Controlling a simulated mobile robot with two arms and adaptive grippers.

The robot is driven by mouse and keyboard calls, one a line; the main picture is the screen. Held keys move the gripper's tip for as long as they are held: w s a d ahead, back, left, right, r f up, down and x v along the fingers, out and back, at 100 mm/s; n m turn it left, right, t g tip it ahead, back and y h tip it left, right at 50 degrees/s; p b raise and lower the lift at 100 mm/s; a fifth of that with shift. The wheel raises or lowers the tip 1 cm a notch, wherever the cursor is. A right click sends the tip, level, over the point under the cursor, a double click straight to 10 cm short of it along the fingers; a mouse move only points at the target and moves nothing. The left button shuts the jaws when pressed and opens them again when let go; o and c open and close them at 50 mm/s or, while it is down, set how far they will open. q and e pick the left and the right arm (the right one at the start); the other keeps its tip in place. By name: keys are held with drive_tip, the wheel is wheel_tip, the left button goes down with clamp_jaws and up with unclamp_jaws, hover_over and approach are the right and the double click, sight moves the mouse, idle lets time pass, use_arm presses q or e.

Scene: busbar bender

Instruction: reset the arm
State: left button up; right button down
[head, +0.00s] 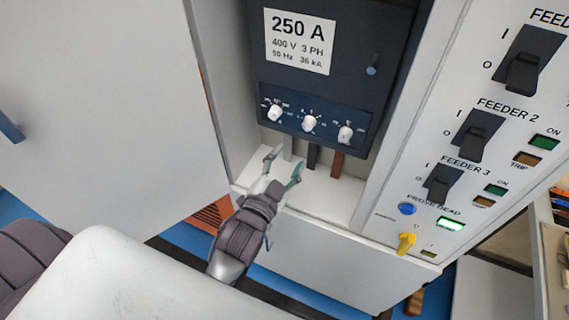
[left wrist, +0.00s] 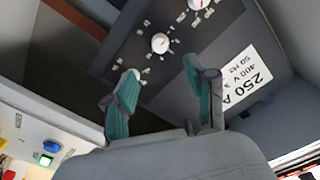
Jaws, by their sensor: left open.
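My left gripper (head: 282,165) is open and empty, below the dark breaker panel (head: 335,62) in the cabinet recess. Its two teal-padded fingers also show spread apart in the left wrist view (left wrist: 162,98), with the panel and its white knobs beyond them. In the head view the fingertips are near the lower left of the panel, by the grey busbar (head: 288,148). I cannot tell if they touch anything. My right gripper is in neither view.
A black busbar (head: 313,157) and a brown one (head: 337,164) hang below the panel. To the right is a white panel with black feeder switches (head: 522,72), a blue button (head: 407,208) and a yellow switch (head: 405,243). A grey cabinet door (head: 110,90) stands at the left.

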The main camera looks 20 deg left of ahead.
use_arm(q)
drive_tip(key=shift+s, duration=0.65)
drive_tip(key=s+d+f+n+g+h+b, duration=0.15)
drive_tip(key=s+f+g, duration=0.25)
drive_tip(key=f, duration=1.5)
drive_tip(key=s+f+g+y+b, duration=0.1)
drive_tip(key=s+f+g+b, duration=0.3)
drive_tip(key=f, duration=1.5)
drive_tip(key=s+a+f+n+g+b, duration=0.1)
drive_tip(key=s+a+f+g, duration=0.2)
drive_tip(key=s+f, duration=0.8)
drive_tip(key=s+a+f+n+g+y+b, duration=0.1)
drive_tip(key=s+a+f+g, duration=0.3)
drive_tip(key=s+f, duration=0.8)
drive_tip(key=s+n+g, duration=0.1)
drive_tip(key=s, duration=0.5)
drive_tip(key=shift+s+a+f+g, duration=0.2)
drive_tip(key=shift+s+f+g, duration=0.1)
drive_tip(key=shift+g, duration=0.1)
drive_tip(key=shift+s+a, duration=0.1)
drive_tip(key=shift+s, duration=0.15)
drive_tip(key=shift+c, duration=0.2)
